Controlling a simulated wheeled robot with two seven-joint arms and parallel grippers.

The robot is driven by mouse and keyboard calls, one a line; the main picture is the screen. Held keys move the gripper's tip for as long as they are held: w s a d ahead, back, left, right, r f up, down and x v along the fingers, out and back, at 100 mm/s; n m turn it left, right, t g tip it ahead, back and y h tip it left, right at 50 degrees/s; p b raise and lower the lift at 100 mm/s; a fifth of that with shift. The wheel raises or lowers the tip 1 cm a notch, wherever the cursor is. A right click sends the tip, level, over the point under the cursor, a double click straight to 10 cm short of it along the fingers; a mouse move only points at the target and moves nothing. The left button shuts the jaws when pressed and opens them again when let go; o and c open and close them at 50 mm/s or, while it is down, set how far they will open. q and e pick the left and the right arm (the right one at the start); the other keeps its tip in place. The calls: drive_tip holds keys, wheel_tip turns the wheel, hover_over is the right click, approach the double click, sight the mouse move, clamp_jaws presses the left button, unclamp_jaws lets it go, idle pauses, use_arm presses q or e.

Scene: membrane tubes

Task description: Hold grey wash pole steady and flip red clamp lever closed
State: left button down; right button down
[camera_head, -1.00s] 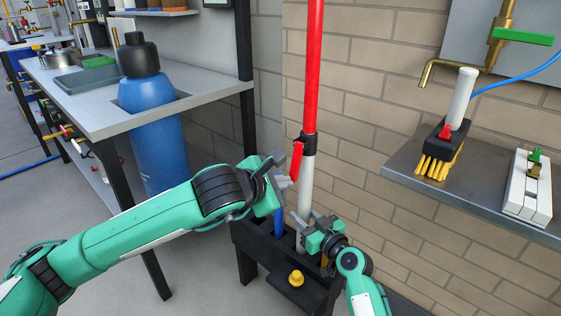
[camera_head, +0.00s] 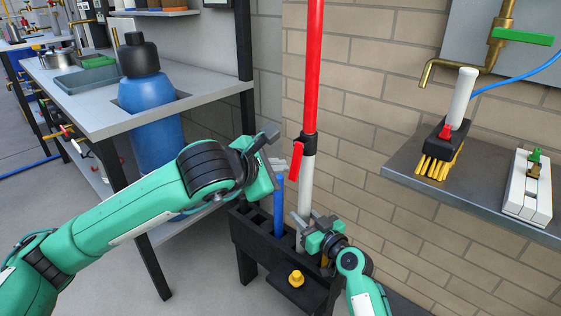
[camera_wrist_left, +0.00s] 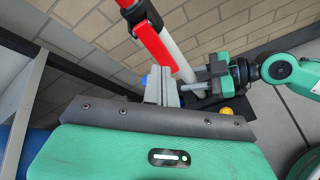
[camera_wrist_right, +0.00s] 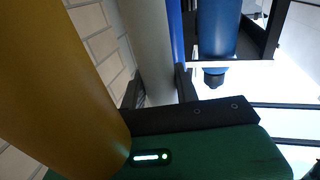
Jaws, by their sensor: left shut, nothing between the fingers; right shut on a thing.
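The wash pole has a red upper tube (camera_head: 313,70) and a grey lower tube (camera_head: 306,192), standing upright. A black clamp (camera_head: 308,145) joins them. The red clamp lever (camera_head: 296,161) hangs downward beside the pole on its left; it also shows in the left wrist view (camera_wrist_left: 153,44). My left gripper (camera_head: 281,164) is shut and empty, left of the lever and apart from it. My right gripper (camera_head: 314,223) is shut on the grey tube below the clamp, just above the rack. The grey tube also shows in the right wrist view (camera_wrist_right: 150,45).
A black rack (camera_head: 262,246) holds the pole base and a blue pole (camera_head: 279,205). A yellow cylinder (camera_wrist_right: 50,80) fills the left of the right wrist view. A yellow knob (camera_head: 296,278) sits in front. A brick wall is behind; a shelf (camera_head: 396,172) juts out right.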

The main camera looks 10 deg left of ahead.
use_arm(q)
drive_tip(key=shift+s+a+r, duration=0.15)
drive_tip(key=shift+s+r, duration=0.05)
drive_tip(key=shift+r, duration=0.5)
drive_tip(key=shift+s+a+r, duration=0.1)
drive_tip(key=shift+s+r, duration=0.1)
drive_tip(key=shift+r, duration=0.55)
drive_tip(key=shift+s+a+r, duration=0.15)
drive_tip(key=shift+s+r, duration=0.05)
drive_tip(key=shift+r, duration=0.5)
drive_tip(key=r, duration=0.3)
drive_tip(key=s+a+r, duration=0.1)
drive_tip(key=shift+s+r, duration=0.1)
drive_tip(key=shift+r, duration=0.25)
use_arm(e)
drive_tip(key=c, duration=0.9)
unclamp_jaws()
drive_tip(key=shift+c, duration=0.2)
